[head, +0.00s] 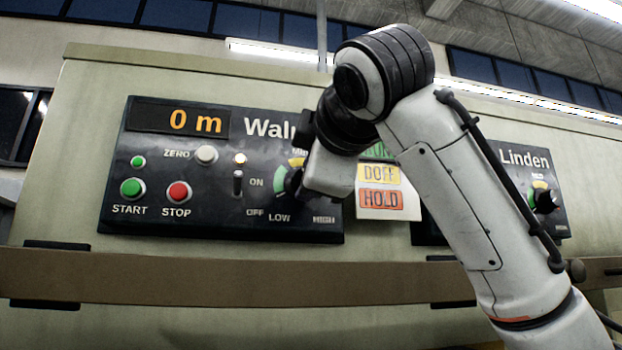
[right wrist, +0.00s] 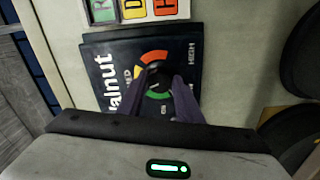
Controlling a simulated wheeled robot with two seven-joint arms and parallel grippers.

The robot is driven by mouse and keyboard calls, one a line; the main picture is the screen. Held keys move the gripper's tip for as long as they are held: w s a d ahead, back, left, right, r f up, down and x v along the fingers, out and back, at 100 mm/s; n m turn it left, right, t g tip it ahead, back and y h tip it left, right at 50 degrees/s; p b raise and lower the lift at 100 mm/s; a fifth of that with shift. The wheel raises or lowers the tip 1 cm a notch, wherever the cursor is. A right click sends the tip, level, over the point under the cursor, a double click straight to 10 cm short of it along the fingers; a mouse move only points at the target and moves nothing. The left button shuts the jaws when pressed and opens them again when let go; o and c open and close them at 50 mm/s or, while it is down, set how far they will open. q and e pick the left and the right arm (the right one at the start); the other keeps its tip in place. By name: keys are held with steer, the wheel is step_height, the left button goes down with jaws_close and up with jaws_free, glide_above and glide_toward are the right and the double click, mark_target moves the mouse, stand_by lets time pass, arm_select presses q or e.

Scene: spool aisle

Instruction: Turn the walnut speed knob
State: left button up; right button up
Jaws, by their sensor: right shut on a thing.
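The walnut speed knob (head: 293,182) is a black knob on the right part of the black Walnut panel (head: 215,222), over a coloured arc marked LOW and HIGH. My right gripper (head: 298,187) is at the knob, and its wrist hides part of the dial and of the panel's name. In the right wrist view, the purple-grey fingers (right wrist: 156,90) are shut on the dark knob (right wrist: 155,70), with the orange, yellow and green arc around it. The knob's pointer direction cannot be made out. My left gripper is not in view.
The panel carries a 0 m display (head: 182,121), a green START button (head: 132,188), a red STOP button (head: 178,193) and a toggle switch (head: 238,182). A DOFF/HOLD card (head: 380,213) and the Linden panel (head: 525,160) are to the right. A brown rail (head: 200,280) runs below.

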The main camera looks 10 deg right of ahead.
steer(key=shift+a+f+m+b, duration=0.15)
steer(key=shift+m+b, duration=0.25)
steer(key=shift+m, duration=1.5)
steer(key=o, duration=1)
steer(key=shift+o, duration=0.2)
steer(key=shift+s, duration=0.1)
steer(key=s+b, duration=0.3)
steer(key=s, duration=0.7)
